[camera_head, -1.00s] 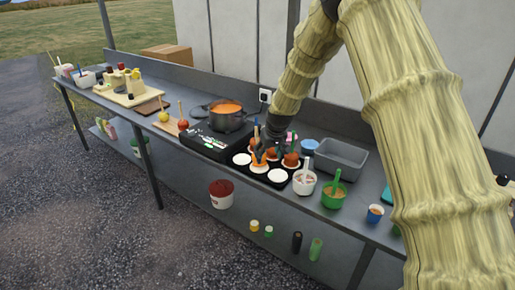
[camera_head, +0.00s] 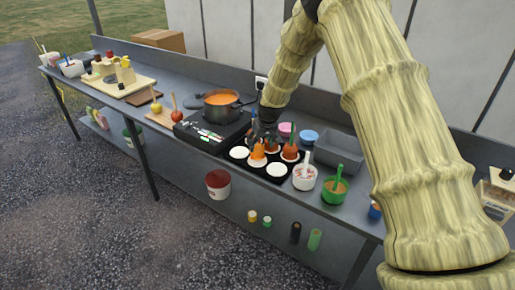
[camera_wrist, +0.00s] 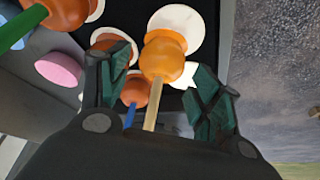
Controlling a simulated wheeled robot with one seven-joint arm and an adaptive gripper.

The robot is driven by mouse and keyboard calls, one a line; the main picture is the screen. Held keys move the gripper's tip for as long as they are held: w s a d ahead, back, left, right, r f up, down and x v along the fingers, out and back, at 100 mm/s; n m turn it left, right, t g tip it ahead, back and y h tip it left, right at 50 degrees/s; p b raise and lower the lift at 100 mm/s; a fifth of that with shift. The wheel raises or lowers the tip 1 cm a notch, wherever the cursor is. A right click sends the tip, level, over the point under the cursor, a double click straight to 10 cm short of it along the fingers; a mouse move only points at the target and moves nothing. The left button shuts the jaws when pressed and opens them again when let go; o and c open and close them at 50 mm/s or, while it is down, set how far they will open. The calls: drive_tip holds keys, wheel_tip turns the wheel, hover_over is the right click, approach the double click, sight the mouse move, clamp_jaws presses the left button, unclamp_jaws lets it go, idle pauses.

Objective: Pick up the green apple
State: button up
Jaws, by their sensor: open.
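A yellow-green apple (camera_head: 157,107) on an upright stick stands on a small wooden board (camera_head: 160,119), left of the stove in the head view. It is the only greenish apple I see. A red apple (camera_head: 176,115) on a stick is beside it. My gripper (camera_head: 264,128) is well to the right, above the back of a dark tray (camera_head: 242,165) of coated apples. In the wrist view my gripper (camera_wrist: 158,88) is open. An orange-coated apple (camera_wrist: 161,58) and its stick show between the fingers; I cannot tell whether they touch it. The yellow-green apple is outside the wrist view.
A pot of orange liquid (camera_head: 222,103) stands on the black stove (camera_head: 212,132), between my gripper and the yellow-green apple. A white cup (camera_head: 305,178), a green cup (camera_head: 334,191) and a grey bin (camera_head: 338,152) are to the right.

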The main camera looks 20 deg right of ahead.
sight(258, 146)
drive_tip(key=w+f, duration=0.2)
drive_tip(key=shift+w+a+f+p, duration=0.2)
drive_tip(key=shift+f+p, duration=0.15)
drive_tip(key=shift+p, duration=0.05)
drive_tip(key=shift+w+f+p, duration=0.1)
drive_tip(key=shift+f+p, duration=0.2)
drive_tip(key=shift+s+f+p, duration=0.2)
drive_tip(key=shift+f+p, duration=0.1)
drive_tip(key=shift+p, duration=0.1)
drive_tip(key=shift+a+f, duration=0.1)
drive_tip(key=shift+f, duration=0.15)
drive_tip(key=shift+w+x, duration=0.25)
drive_tip(key=shift+x, duration=0.9)
drive_tip(key=shift+s+r, duration=0.3)
drive_tip(key=shift+r, duration=0.1)
drive_tip(key=shift+f, duration=0.1)
drive_tip(key=c, duration=0.9)
drive_tip(key=shift+c, duration=0.2)
